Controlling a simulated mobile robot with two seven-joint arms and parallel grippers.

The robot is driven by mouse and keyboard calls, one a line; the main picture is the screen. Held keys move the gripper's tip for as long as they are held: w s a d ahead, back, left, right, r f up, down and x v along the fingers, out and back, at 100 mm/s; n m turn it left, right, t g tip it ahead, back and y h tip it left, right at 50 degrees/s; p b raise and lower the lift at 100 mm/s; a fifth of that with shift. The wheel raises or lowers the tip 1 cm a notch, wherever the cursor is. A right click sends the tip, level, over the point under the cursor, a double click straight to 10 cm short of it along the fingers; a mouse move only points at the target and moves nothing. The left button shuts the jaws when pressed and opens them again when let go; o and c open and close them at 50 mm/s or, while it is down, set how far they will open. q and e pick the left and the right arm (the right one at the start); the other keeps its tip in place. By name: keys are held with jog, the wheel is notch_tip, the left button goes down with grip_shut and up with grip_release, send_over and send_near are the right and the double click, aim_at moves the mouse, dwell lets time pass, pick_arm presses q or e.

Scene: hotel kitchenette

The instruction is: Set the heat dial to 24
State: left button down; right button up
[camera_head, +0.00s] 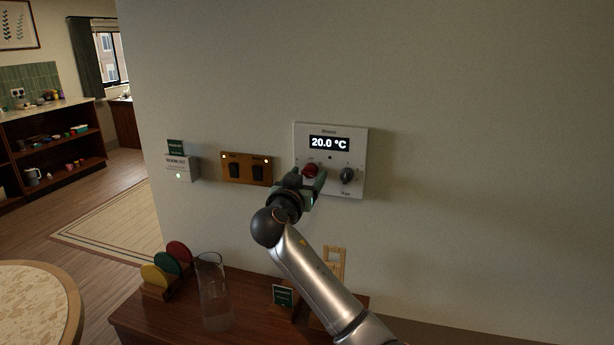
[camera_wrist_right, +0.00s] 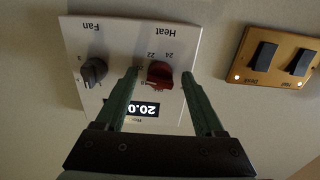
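A white wall thermostat panel (camera_head: 331,184) carries a black display (camera_head: 329,143) reading 20.0 °C. Its red heat dial (camera_head: 310,170) is at lower left and its dark fan knob (camera_head: 347,176) at lower right. The right wrist view shows the panel upside down, with the red heat dial (camera_wrist_right: 160,75) near the marks 22 and 24. My right gripper (camera_head: 311,178) is at the heat dial, with one green finger on each side of it. In the wrist view the fingers are open, with gaps to the dial. The dial's exact pointer is hard to read. My left gripper is out of view.
A wooden switch plate (camera_head: 247,169) with two dark switches is left of the panel, and a white card holder (camera_head: 181,169) is further left. Below, a wooden cabinet top (camera_head: 252,312) bears a glass carafe (camera_head: 213,292) and coloured discs (camera_head: 167,264). The wall right of the panel is clear.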

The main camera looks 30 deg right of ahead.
grip_shut()
dwell(0.3)
